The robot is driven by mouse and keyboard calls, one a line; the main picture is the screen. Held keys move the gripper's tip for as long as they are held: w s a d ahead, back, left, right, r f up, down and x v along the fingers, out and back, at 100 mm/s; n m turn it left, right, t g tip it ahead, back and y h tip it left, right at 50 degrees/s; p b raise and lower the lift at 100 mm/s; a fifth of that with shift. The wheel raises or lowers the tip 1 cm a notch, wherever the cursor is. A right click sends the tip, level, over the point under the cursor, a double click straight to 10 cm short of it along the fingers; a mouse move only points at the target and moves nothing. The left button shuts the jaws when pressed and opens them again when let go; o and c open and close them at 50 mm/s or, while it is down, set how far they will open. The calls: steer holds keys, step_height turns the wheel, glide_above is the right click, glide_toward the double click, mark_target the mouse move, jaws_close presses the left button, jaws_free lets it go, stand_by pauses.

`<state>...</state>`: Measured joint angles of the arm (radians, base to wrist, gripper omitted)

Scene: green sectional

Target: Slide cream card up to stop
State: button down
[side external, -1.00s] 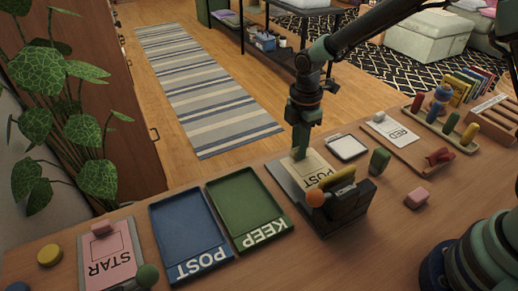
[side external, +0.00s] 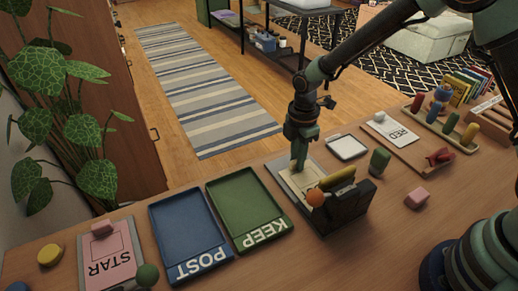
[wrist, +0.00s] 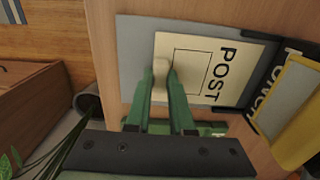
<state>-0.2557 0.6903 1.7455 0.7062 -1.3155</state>
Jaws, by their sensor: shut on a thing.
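The cream card (wrist: 225,55), marked POST with an outlined box, lies flat on a grey plate (wrist: 137,45). My gripper (wrist: 162,82) is shut on a small pale tab (wrist: 160,68) at the card's end away from the lettering. In the side external view my gripper (side external: 298,166) points down over the plate's far part. The card (side external: 318,183) reaches toward the dark punch (side external: 347,207), which has a yellow lever and an orange ball. In the wrist view the card's lettered end is close to the punch's dark edge (wrist: 262,75); I cannot tell whether they touch.
A green KEEP tray (side external: 245,205) and a blue POST tray (side external: 188,230) lie to the left. A pink STAR card (side external: 108,262) is farther left. A green block (side external: 379,161), a pink block (side external: 417,199) and a white-faced tray (side external: 347,147) are to the right.

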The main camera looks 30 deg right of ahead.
mark_target(308, 181)
steer(key=shift+s, duration=0.15)
steer(key=shift+s, duration=1.3)
steer(key=shift+s, duration=0.15)
steer(key=shift+s, duration=0.9)
steer(key=c, duration=0.7)
jaws_free()
